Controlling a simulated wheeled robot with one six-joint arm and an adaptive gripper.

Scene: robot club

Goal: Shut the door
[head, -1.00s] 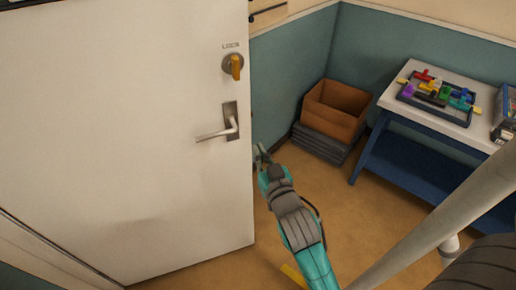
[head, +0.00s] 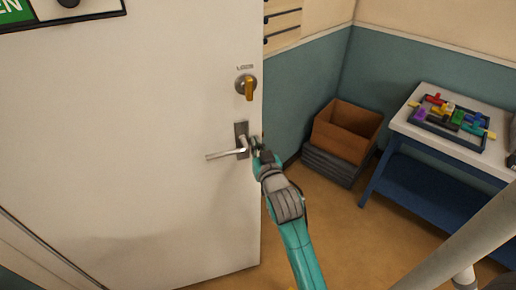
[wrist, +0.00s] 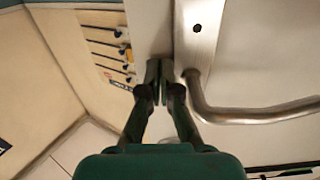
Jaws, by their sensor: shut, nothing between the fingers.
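The white door (head: 120,150) fills the left of the head view and stands open, its free edge toward the middle. It has a silver lever handle (head: 228,153) on a metal plate and a yellow lock knob (head: 248,88) above it. My gripper (head: 256,144) is at the door's free edge, just right of the handle plate. In the wrist view my gripper (wrist: 159,66) is shut and empty, its fingertips close to the door edge beside the handle (wrist: 240,112). I cannot tell whether the fingertips touch the door.
A brown box (head: 346,130) sits on a dark stack (head: 330,166) in the corner behind. A white-topped blue table (head: 405,120) with a tray of coloured pieces (head: 450,115) stands at the right. Tan floor (head: 335,225) lies clear between the door and the table.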

